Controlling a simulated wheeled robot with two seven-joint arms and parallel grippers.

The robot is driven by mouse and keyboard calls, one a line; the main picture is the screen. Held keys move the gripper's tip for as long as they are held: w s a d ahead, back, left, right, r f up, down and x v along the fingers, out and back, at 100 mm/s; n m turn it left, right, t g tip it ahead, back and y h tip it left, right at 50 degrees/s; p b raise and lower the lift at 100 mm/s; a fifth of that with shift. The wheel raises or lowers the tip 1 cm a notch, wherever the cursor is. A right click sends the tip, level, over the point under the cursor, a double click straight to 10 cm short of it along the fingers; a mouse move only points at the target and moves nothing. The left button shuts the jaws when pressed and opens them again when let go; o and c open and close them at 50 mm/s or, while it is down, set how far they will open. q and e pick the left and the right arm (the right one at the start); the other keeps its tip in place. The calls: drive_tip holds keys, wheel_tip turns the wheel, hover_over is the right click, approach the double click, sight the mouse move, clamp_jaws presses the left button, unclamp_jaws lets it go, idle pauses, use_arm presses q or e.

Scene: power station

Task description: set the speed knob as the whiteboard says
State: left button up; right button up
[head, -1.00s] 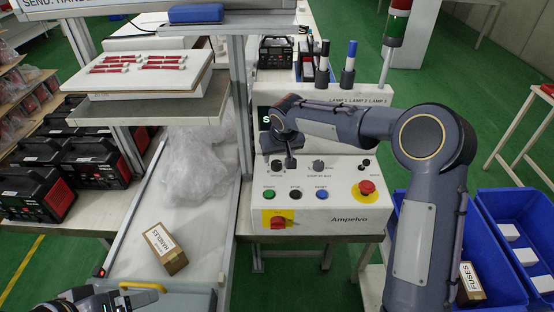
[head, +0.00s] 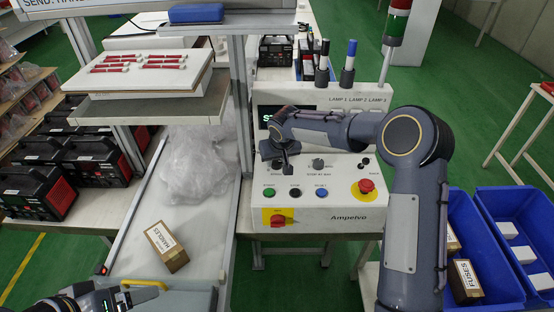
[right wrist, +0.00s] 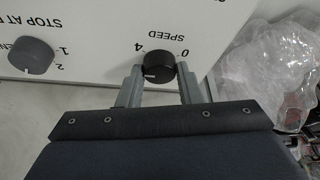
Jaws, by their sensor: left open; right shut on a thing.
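The speed knob (right wrist: 156,66) is black and round, with a white mark, under the upside-down word SPEED and the figures 0 and 4 in the right wrist view. My right gripper (right wrist: 158,82) has a finger on each side of it and is shut on it. In the head view my right gripper (head: 286,160) is at the left of the control box (head: 310,205) and hides the knob. My left gripper (head: 125,298) is open at the bottom left, partly cut off. A white board (head: 55,4) at the top left reads "SEND: HAND", cut off; no speed setting is readable.
A second knob (right wrist: 31,56) labelled "STOP AT" sits beside the speed knob. The box has a red emergency stop (head: 366,186), coloured buttons and a red-yellow switch (head: 278,218). A handles carton (head: 167,247) lies left; blue bins (head: 515,240) stand right.

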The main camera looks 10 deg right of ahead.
drive_tip(key=shift+f+m+b, duration=0.15)
drive_tip(key=shift+m+b, duration=0.25)
drive_tip(key=shift+b, duration=0.45)
drive_tip(key=m+h+b, duration=0.1)
drive_tip(key=m+b, duration=0.1)
drive_tip(key=shift+a+b, duration=0.1)
drive_tip(key=shift+b, duration=0.2)
drive_tip(key=shift+m+h+b, duration=0.3)
drive_tip(key=shift+m+b, duration=0.2)
drive_tip(key=shift+m, duration=0.2)
drive_tip(key=shift+m+h+b, duration=0.4)
drive_tip(key=shift+m+b, duration=0.1)
drive_tip(key=shift+m, duration=0.5)
drive_tip(key=shift+g, duration=0.3)
drive_tip(key=o, duration=1)
drive_tip(key=shift+c, duration=0.2)
drive_tip(key=shift+r, duration=0.2)
